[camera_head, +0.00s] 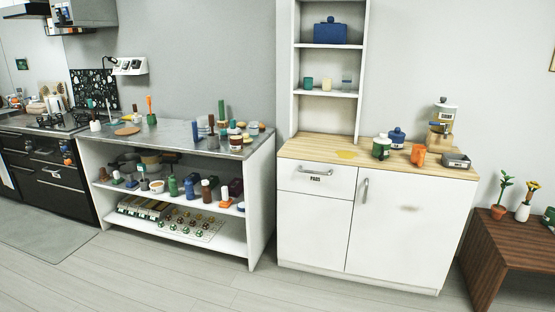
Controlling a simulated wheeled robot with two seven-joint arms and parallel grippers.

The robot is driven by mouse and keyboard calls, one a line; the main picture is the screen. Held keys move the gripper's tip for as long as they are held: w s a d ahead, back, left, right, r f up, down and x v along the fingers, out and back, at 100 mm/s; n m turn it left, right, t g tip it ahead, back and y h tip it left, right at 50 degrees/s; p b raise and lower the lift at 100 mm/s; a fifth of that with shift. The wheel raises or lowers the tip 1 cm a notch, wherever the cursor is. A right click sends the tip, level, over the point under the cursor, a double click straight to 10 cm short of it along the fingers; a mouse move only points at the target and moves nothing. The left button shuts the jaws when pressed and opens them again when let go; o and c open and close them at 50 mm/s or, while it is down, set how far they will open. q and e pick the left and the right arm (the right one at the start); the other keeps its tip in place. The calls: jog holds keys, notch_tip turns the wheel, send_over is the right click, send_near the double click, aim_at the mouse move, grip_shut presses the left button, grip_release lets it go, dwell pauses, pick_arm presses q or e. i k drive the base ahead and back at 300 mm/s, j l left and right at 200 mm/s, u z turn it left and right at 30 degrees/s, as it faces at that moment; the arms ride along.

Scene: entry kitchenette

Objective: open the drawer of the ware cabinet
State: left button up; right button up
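The ware cabinet (408,233) is white with a light wooden top and stands right of the middle. Its drawer (317,180) is at the upper left of the front and looks closed. The drawer has a grey bar handle (315,171) with a small dark label below it. Under the drawer is a door panel, and to the right is a larger door with a vertical handle (364,189). Neither of my grippers shows in the head view.
An open shelf unit (262,210) full of small objects stands left of the cabinet. On the wooden top (300,149) are jars, an orange item (418,155) and a metal tray (456,160). A brown table (492,240) with potted flowers is at the right. The floor (200,290) in front is clear.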

aim_at(313, 178)
jog(key=i+z, duration=0.1)
jog(key=i, duration=0.65)
jog(key=i+j, duration=0.15)
jog(key=i, duration=0.55)
jog(key=i+j+z, duration=0.1)
jog(key=i+z, duration=0.25)
jog(key=i+j+z, duration=0.35)
jog(key=i, duration=0.15)
jog(key=i+j+z, duration=0.2)
jog(key=i+z, duration=0.15)
jog(key=i, duration=0.05)
